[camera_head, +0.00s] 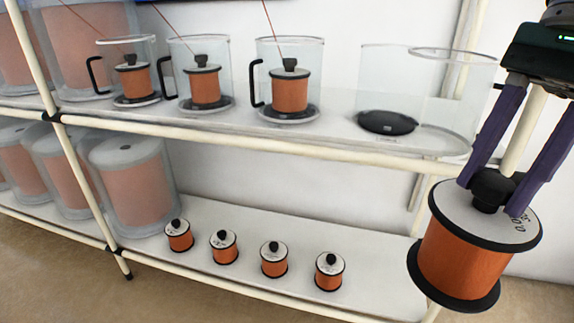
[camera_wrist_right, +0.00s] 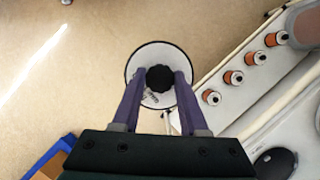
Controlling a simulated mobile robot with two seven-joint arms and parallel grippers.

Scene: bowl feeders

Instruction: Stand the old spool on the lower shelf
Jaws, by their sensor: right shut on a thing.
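My right gripper (camera_head: 503,193) is shut on the black knob of a large orange spool (camera_head: 462,258) with a white top and black rims. The spool hangs upright at the right of the head view, in front of the shelf's right end. In the right wrist view the same spool (camera_wrist_right: 140,70) shows its white top, with the gripper (camera_wrist_right: 159,80) around the knob. The lower shelf (camera_head: 375,262) holds several small orange spools in a row, the rightmost one (camera_head: 329,272) nearest the held spool. My left gripper is not in view.
The upper shelf holds clear jugs with spools; the rightmost clear container (camera_head: 430,95) has a black disc (camera_head: 387,122) and no spool. Large drums (camera_head: 133,185) fill the lower shelf's left. The upper shelf's front rail (camera_head: 260,139) runs above the row. Bare shelf lies right of the row.

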